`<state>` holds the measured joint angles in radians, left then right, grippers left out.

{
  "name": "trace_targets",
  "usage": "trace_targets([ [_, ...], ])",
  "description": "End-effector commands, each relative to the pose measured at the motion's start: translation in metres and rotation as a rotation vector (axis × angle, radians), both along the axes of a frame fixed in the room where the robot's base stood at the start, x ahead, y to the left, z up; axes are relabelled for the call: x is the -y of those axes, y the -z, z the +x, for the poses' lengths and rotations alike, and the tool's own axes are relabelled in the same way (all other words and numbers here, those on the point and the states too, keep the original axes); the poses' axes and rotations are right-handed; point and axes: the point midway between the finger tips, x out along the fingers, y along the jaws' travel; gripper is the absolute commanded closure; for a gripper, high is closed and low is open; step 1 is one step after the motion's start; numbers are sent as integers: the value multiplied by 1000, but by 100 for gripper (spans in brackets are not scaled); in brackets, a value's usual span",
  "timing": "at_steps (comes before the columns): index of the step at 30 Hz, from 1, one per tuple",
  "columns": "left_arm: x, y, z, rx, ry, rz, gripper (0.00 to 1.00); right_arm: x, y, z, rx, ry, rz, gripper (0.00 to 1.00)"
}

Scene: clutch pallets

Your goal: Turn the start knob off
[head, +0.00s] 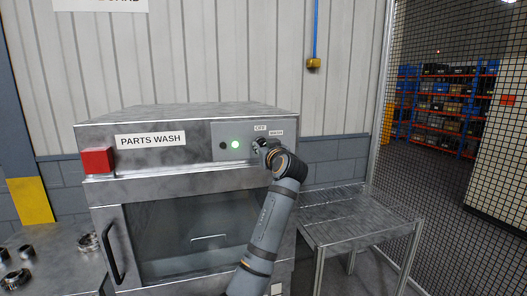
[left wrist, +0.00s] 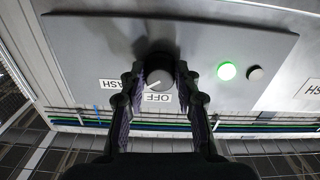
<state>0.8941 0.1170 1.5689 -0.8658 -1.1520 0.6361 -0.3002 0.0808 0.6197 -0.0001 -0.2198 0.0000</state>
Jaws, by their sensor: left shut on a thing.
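The start knob (left wrist: 159,68) is a dark round knob on the grey panel of the parts washer (head: 150,127). My left gripper (head: 262,144) is at the right end of that panel and hides most of the knob in the head view. In the left wrist view its two fingers stand on either side of the knob, shut on it. A white mark on the knob points down and left in that view, close to the OFF label (left wrist: 158,97) and the WASH label (left wrist: 109,84). A green light (left wrist: 226,71) glows beside the knob. My right gripper is not in view.
A dark button (left wrist: 255,73) sits beside the green light. A red box (head: 97,160) is on the washer's left front, above a door handle (head: 112,243). A metal table (head: 355,215) stands at right by a mesh fence. Metal rings (head: 88,241) lie at left.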

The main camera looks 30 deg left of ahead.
Motion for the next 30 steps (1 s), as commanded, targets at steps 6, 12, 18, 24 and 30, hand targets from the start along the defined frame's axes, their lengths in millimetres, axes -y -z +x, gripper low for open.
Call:
trace_targets([
  [6, 0, 6, 0, 130, 0, -105, 100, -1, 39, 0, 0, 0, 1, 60],
  [12, 0, 5, 0, 275, 0, -227, 100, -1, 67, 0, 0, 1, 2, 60],
  [18, 0, 3, 0, 418, 1, -349, 100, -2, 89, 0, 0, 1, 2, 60],
  [24, 0, 1, 0, 545, 1, -459, 100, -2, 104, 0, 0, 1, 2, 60],
  [30, 0, 0, 0, 644, 1, -545, 100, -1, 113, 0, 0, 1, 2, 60],
])
